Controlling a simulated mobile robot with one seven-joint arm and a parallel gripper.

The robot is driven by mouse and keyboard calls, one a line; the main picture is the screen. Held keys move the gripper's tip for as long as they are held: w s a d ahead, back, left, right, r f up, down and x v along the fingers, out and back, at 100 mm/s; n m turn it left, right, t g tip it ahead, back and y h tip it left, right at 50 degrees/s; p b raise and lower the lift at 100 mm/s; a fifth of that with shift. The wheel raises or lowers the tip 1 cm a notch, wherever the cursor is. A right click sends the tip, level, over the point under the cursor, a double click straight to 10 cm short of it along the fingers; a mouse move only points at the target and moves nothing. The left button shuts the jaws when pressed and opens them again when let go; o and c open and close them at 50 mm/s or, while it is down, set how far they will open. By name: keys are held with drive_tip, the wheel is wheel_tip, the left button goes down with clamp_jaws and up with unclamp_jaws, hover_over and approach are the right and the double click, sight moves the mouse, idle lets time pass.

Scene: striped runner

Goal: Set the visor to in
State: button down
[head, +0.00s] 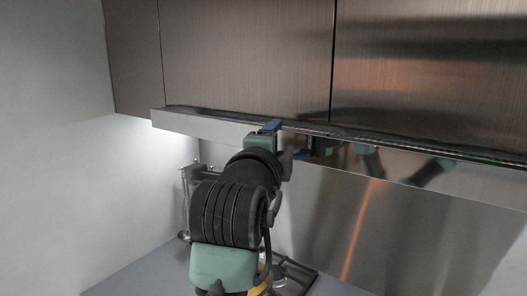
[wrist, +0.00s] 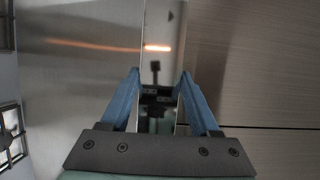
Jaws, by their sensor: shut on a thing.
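The visor (head: 205,126) is a long shiny metal strip along the bottom of the wall cabinets. Its left end shows beside the lit wall, and it runs off to the right. It appears to stand a little forward of the cabinet doors; how far is hard to tell. My gripper (head: 287,138) is at the visor's edge, with its blue fingers above and below it. In the wrist view, my gripper (wrist: 158,76) is shut on the visor (wrist: 160,60), with a finger on each side of the mirror-like strip. My arm hides part of the view below.
Brown cabinet doors (head: 245,60) are right above the visor. A steel back panel (head: 400,225) is behind and below it. A hob with dark grates (head: 297,276) is on the grey counter (head: 140,280), partly behind my arm. A metal rack (head: 188,190) stands at left.

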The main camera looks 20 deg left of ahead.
drive_tip(key=shift+w+d+r, duration=0.1)
drive_tip(key=shift+d+r, duration=0.05)
drive_tip(key=shift+r, duration=0.1)
drive_tip(key=c, duration=0.5)
unclamp_jaws()
drive_tip(key=o, duration=0.4)
drive_tip(key=shift+w+f, duration=0.2)
drive_tip(key=shift+w, duration=0.1)
drive_tip(key=shift+s, duration=0.15)
